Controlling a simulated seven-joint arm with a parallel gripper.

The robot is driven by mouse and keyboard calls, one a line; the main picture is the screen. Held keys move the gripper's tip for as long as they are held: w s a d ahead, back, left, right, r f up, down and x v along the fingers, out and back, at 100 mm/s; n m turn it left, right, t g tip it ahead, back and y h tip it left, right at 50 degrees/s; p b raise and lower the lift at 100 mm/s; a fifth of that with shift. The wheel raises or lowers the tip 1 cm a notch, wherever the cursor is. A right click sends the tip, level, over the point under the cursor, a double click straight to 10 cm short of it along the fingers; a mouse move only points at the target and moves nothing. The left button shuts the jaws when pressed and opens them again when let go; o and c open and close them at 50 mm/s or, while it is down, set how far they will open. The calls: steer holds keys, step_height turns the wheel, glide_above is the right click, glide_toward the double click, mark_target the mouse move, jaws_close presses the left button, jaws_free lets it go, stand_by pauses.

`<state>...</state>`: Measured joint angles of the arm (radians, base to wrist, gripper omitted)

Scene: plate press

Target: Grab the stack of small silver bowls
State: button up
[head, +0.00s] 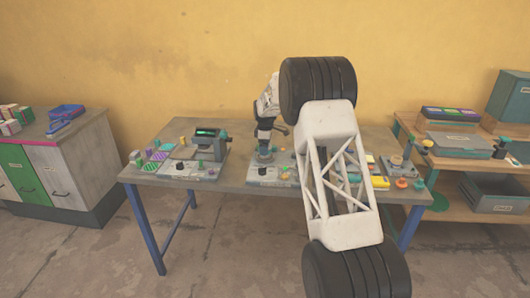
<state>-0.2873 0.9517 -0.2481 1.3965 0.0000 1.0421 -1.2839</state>
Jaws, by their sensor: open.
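I cannot make out the stack of small silver bowls in the head view; the parts on the table are small and my arm covers part of its right half. My gripper (265,142) is small and partly unclear at the end of my white and black wrist, over the middle of the table (232,180). It is open, and I see nothing held in it. I cannot tell whether it touches anything below.
A grey-and-green cabinet (50,165) stands at left. A wooden shelf bench (455,165) with boxes and a grey bin (495,194) stands at right.

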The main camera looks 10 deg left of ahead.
steer(key=shift+f, duration=1.2)
steer(key=shift+c, duration=0.4)
steer(key=c, duration=1)
